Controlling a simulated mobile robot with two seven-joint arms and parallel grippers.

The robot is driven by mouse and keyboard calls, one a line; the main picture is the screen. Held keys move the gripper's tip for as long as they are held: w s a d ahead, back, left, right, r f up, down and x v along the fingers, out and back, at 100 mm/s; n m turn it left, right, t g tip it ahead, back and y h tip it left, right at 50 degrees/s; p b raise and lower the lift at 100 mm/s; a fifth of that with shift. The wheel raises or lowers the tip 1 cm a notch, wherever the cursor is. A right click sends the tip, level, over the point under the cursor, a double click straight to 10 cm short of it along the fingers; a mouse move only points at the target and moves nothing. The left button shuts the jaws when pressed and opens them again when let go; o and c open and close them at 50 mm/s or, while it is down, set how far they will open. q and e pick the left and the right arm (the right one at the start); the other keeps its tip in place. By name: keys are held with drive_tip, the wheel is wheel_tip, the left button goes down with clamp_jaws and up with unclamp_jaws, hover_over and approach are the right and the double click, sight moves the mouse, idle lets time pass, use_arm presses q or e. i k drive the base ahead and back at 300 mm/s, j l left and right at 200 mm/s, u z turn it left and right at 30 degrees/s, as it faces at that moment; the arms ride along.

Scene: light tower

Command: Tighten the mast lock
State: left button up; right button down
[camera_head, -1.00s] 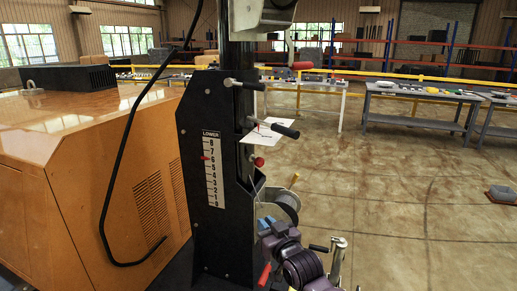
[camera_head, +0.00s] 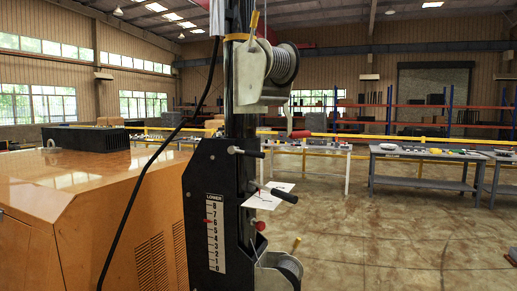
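The black mast (camera_head: 240,100) of the light tower stands upright near the middle of the view. At its foot is a black bracket plate (camera_head: 205,170) with a white numbered scale (camera_head: 215,235) marked LOWER. A handle with a black grip (camera_head: 250,153) sticks out to the right near the bracket's top. A red knob (camera_head: 260,226) sits lower on the mast's right side. I cannot tell which of these is the mast lock. Neither gripper is in view.
A winch with a wound cable drum (camera_head: 283,65) is mounted high on the mast; its crank has a red grip (camera_head: 299,134). Another winch (camera_head: 288,268) sits low. The orange generator housing (camera_head: 95,190) fills the left. A grey worktable (camera_head: 425,152) stands right, beyond open floor (camera_head: 400,240).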

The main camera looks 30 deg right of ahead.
sight(232, 150)
drive_tip(key=k+u, duration=0.25)
drive_tip(key=k+j+u, duration=0.1)
drive_tip(key=k+u, duration=0.15)
drive_tip(key=l+u, duration=0.1)
drive_tip(key=u, duration=0.25)
drive_tip(key=l+u, duration=0.1)
drive_tip(key=u, duration=0.3)
drive_tip(key=l+u, duration=0.1)
drive_tip(key=u, duration=0.25)
drive_tip(key=k+l, duration=0.1)
drive_tip(key=l, duration=1.1)
drive_tip(key=k+l, duration=0.15)
drive_tip(key=l, duration=0.45)
